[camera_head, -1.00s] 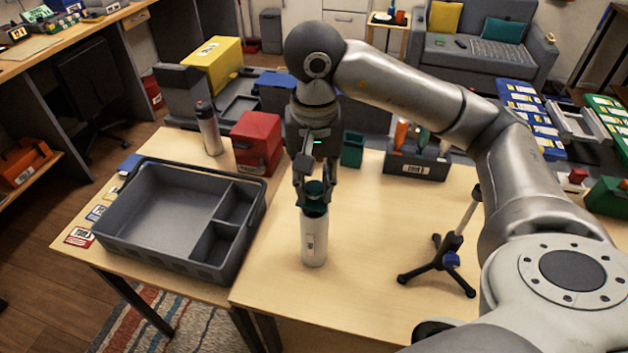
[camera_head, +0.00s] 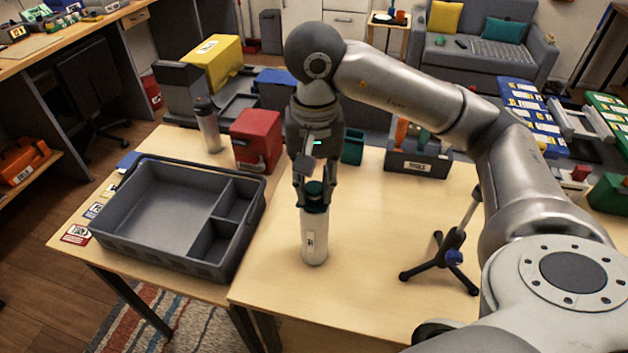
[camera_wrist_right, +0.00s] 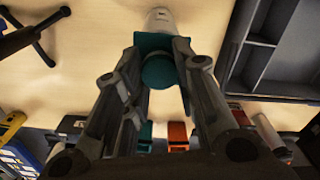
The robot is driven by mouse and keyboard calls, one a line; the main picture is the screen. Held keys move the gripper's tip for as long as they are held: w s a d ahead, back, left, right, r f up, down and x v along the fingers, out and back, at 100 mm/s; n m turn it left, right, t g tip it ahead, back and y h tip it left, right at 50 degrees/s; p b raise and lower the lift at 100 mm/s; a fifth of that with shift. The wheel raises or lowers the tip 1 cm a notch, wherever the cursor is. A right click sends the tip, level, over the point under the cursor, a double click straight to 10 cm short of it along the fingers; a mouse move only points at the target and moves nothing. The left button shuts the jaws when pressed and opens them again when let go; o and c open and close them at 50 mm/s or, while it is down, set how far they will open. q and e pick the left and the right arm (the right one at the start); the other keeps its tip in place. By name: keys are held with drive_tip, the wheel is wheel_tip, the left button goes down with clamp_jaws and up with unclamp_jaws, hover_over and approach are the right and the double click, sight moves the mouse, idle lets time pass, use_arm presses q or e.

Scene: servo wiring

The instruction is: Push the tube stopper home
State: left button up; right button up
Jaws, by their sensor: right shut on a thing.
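The white tube (camera_head: 314,240) stands upright on the wooden table, with a small label on its side. The teal stopper (camera_head: 314,190) sits at the tube's mouth, and my right gripper (camera_head: 314,200) is shut on it from above. In the right wrist view the teal stopper (camera_wrist_right: 158,70) lies between the two fingers, with the white tube (camera_wrist_right: 160,20) beyond it. The fingers cover part of the stopper, so how deep it sits in the tube cannot be told. My left gripper is not in view.
A grey divided tray (camera_head: 160,200) stands left of the tube. A black tripod stand (camera_head: 445,258) is to the right. A red bin (camera_head: 256,140), a teal container (camera_head: 352,148) and a grey bin (camera_head: 418,163) stand behind. The table around the tube is clear.

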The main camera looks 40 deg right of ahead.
drive_tip(key=shift+f+b, duration=0.65)
drive_tip(key=shift+f, duration=0.1)
drive_tip(key=o, duration=0.9)
drive_tip(key=shift+r, duration=0.15)
drive_tip(key=shift+r, duration=5.9)
